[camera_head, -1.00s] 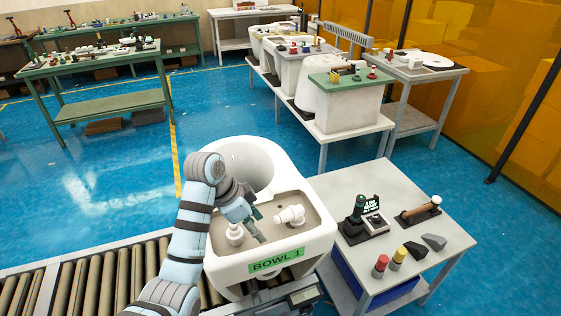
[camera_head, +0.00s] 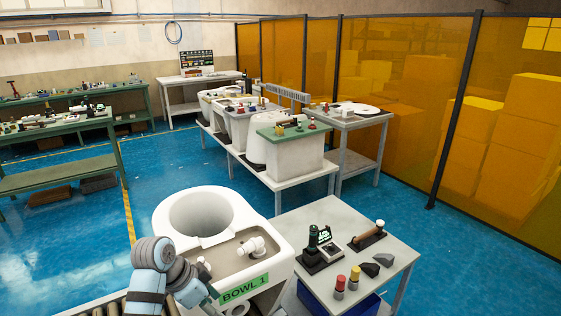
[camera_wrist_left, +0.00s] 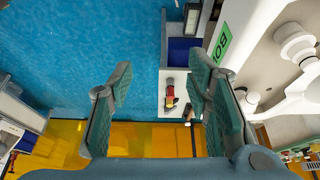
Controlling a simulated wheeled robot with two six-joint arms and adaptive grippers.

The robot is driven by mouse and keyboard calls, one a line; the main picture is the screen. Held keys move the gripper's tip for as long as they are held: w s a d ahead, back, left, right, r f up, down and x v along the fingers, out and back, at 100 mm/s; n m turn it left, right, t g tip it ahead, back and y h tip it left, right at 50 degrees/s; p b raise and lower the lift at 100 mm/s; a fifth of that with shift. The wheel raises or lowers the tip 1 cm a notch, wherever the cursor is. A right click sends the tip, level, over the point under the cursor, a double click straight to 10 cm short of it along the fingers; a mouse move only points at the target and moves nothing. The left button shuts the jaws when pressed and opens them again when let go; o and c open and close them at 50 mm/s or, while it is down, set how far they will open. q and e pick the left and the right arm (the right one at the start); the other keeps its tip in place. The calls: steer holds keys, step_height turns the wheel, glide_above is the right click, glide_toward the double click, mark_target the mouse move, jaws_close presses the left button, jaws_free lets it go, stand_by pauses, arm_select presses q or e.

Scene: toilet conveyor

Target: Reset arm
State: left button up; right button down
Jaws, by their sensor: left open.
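My left arm comes in at the bottom left in the head view, bent beside the white toilet bowl labelled BOWL 1 (camera_head: 170,222). My left gripper (camera_head: 203,292) is at the near left edge of the bowl's tank, partly cut off by the picture edge. In the left wrist view the left gripper (camera_wrist_left: 162,82) has its two green-padded fingers spread wide with nothing between them. The bowl's white side and green label (camera_wrist_left: 222,42) lie to the right of the fingers there. My right gripper is not in view.
A side table (camera_head: 398,250) right of the bowl holds a green-handled tool (camera_head: 313,240), a roller tool (camera_head: 372,232), red and yellow capped pieces and dark blocks. A conveyor (camera_head: 108,309) is at the bottom left. Blue floor (camera_head: 165,170) lies open behind the bowl.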

arm_select(q)
steer(key=s+a+f+n+y, duration=0.1)
steer(key=s+a+f+n, duration=0.1)
steer(key=f, duration=0.7)
steer(key=s+a+f+n, duration=0.2)
steer(key=f+n, duration=0.1)
steer(key=f, duration=0.6)
steer(key=s+a+f+n+y, duration=0.2)
steer(key=s+a+f+n, duration=0.1)
steer(key=s+f, duration=1.05)
steer(key=s+a+f+n, duration=0.1)
steer(key=s+f, duration=0.3)
steer(key=s, duration=0.5)
steer(key=s+a+f+n+y, duration=0.1)
steer(key=s+f, duration=0.3)
steer(key=s, duration=0.4)
steer(key=s+a+f+n+g, duration=0.1)
steer(key=s+f, duration=0.3)
steer(key=s, duration=0.5)
steer(key=shift+s+a+y, duration=0.3)
steer(key=shift+s+a, duration=0.05)
steer(key=shift+a, duration=0.25)
